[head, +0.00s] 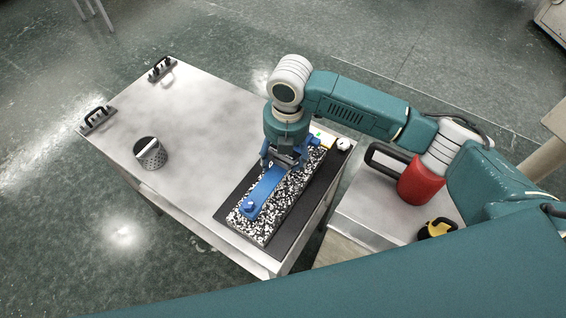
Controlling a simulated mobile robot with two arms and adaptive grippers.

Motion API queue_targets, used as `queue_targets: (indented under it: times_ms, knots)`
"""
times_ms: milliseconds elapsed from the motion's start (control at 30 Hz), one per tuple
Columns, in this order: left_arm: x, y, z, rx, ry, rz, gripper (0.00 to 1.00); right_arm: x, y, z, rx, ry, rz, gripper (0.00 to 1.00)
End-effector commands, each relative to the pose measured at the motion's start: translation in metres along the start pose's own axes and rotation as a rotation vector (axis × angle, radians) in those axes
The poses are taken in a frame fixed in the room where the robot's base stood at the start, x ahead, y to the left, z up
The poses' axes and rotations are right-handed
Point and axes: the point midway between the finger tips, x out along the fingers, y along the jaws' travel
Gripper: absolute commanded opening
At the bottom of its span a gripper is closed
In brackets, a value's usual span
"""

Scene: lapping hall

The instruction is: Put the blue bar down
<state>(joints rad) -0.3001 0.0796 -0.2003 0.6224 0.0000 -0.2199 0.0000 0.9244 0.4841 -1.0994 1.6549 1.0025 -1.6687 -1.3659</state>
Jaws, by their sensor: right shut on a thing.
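The blue bar (264,192) is long and flat, with a rounded near end. It lies over a black-and-white speckled block (285,205) on a dark mat (236,196) at the right side of a metal table. My right gripper (283,163) points down and is shut on the blue bar near its far end. The fingertips are partly hidden, and I cannot tell whether the bar touches the speckled surface. My left gripper is not in view.
A small white round item (343,144) is by the block's far end. A red container (420,182) and a yellow-black item (437,229) are on a right-hand cart. The table's middle is clear.

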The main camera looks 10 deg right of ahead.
Motion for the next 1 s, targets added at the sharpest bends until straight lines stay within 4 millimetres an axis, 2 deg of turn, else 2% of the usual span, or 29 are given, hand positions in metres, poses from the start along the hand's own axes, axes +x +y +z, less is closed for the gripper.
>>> queue_targets:
  times_ms: [200, 567, 600, 700, 1000]
  knots:
    - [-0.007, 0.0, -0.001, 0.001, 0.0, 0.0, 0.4, 0.028, -0.002, 0.0, 0.001, 0.001, -0.001, 0.16]
    - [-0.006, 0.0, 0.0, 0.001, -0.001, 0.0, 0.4, 0.032, -0.002, 0.0, 0.0, 0.001, 0.001, 0.16]
    - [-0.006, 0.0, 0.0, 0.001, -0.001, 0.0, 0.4, 0.034, -0.003, 0.0, 0.0, 0.001, -0.001, 0.66]
    - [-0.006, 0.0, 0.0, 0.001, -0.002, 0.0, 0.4, 0.034, -0.003, 0.0, 0.0, 0.001, -0.001, 0.85]
    - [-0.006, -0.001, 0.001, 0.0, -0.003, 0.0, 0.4, 0.032, -0.002, 0.0, 0.0, 0.001, -0.001, 0.85]
